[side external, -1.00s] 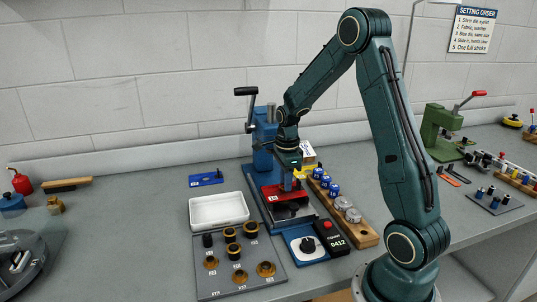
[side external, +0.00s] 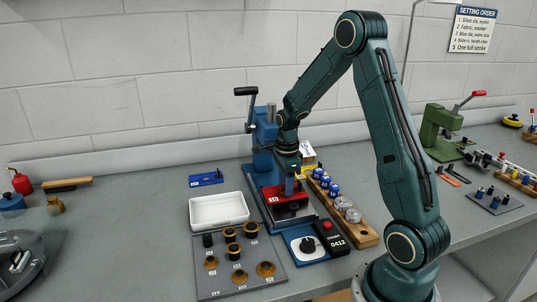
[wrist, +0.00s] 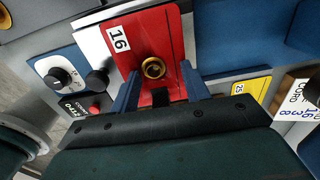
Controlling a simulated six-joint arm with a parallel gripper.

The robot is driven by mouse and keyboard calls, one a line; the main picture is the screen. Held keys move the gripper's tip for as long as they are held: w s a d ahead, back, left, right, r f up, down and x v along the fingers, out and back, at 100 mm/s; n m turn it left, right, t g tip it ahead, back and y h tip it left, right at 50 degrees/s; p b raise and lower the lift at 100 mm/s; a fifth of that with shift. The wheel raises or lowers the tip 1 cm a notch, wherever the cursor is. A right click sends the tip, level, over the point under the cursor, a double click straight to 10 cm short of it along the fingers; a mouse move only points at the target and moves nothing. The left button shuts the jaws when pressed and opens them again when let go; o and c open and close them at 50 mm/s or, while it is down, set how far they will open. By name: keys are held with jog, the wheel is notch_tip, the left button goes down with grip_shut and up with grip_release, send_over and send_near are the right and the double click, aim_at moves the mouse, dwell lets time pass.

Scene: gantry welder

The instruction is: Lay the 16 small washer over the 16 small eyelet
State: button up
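My gripper (wrist: 159,80) has its two blue fingers apart, with a gap between them. A brass ring piece (wrist: 153,68) sits on the red slide (wrist: 175,32) marked 16, between and just beyond the fingertips, apparently untouched by either. It shows concentric rings; I cannot tell whether it is the eyelet alone or a washer lying over it. In the side external view my gripper (side external: 290,186) is low over the red slide (side external: 272,194) of the blue press (side external: 265,130), and hides the ring there.
A grey plate (side external: 220,282) with several brass pieces lies front left, beside a white tray (side external: 218,209). A wooden rack (side external: 366,236) with blue and silver dies stands right of the press. A timer box (side external: 332,236) and a knob unit (side external: 300,251) are in front.

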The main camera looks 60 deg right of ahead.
jog(key=shift+s+a, duration=0.15)
notch_tip(320, 180, up, 14)
dwell(0.8)
jog(key=s+a+r+n+t, duration=0.1)
jog(key=s+a+r+n, duration=0.2)
jog(key=a+n, duration=0.3)
jog(key=s+a+r+n+t, duration=0.1)
jog(key=s+a+r+n, duration=0.25)
jog(key=a+n, duration=0.35)
jog(key=s+a+n+t, duration=0.3)
jog(key=s+a+n, duration=0.5)
jog(key=n, duration=0.6)
jog(key=shift+s+a+f, duration=0.2)
jog(key=shift+s+f, duration=0.1)
jog(key=shift+s, duration=0.9)
